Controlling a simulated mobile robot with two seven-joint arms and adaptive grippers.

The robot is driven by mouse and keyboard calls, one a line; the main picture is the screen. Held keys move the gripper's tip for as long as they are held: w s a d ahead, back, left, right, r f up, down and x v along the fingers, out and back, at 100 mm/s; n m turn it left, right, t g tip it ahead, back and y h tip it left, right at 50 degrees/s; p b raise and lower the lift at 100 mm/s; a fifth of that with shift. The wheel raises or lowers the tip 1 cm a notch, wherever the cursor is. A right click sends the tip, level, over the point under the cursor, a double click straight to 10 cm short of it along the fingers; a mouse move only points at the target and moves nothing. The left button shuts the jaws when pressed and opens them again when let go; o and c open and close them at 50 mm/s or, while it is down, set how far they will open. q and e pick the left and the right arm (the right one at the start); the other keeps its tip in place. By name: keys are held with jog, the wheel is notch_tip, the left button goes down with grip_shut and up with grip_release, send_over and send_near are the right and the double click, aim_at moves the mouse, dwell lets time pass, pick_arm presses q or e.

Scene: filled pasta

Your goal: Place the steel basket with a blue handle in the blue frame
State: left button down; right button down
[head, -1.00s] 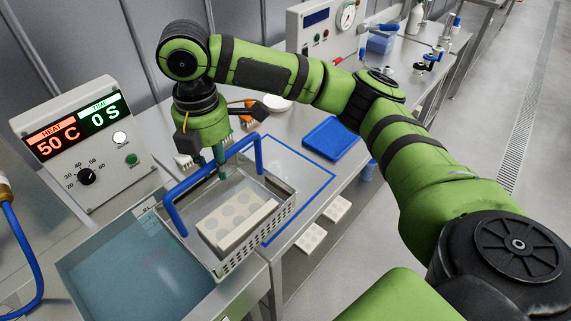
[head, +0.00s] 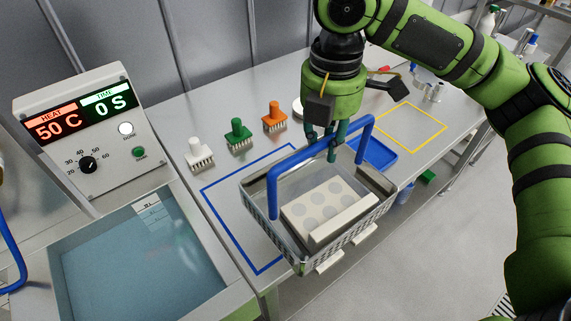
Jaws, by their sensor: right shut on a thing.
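The steel basket (head: 353,234) has perforated sides and a blue handle (head: 273,194) arching over it. A white tray with round grey wells (head: 318,209) lies inside it. My right gripper (head: 326,152) is shut on the blue handle and holds the basket up over the table. The blue frame (head: 222,223) is a rectangle outlined on the steel table. The basket covers its right part, and the basket's right side reaches past the frame and the table's front edge. My left gripper is not in view.
A water bath (head: 140,262) with a control box (head: 88,138) stands on the left. White (head: 198,154), green (head: 238,135) and orange (head: 274,116) brushes stand behind the frame. A blue tray (head: 376,153) and a yellow frame (head: 411,127) lie to the right.

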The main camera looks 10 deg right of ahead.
jog(key=w+a+f, duration=0.1)
jog(key=w, duration=0.1)
jog(key=w+a+f+p, duration=0.1)
jog(key=w+a+f, duration=0.1)
jog(key=w, duration=0.1)
jog(key=w+a+f+p, duration=0.1)
jog(key=w+a+f, duration=0.1)
jog(key=w, duration=0.1)
jog(key=shift+w+a+f, duration=0.1)
jog(key=shift+f, duration=0.1)
notch_tip(320, 180, down, 3)
jog(key=shift+f+p, duration=0.15)
jog(key=shift+p, duration=0.7)
jog(key=shift+w+f, duration=0.1)
jog(key=shift+f, duration=0.35)
jog(key=c, duration=1.1)
grip_release()
jog(key=shift+f, duration=0.1)
notch_tip(320, 180, up, 12)
jog(key=shift+r+b, duration=0.1)
jog(key=shift+b, duration=0.9)
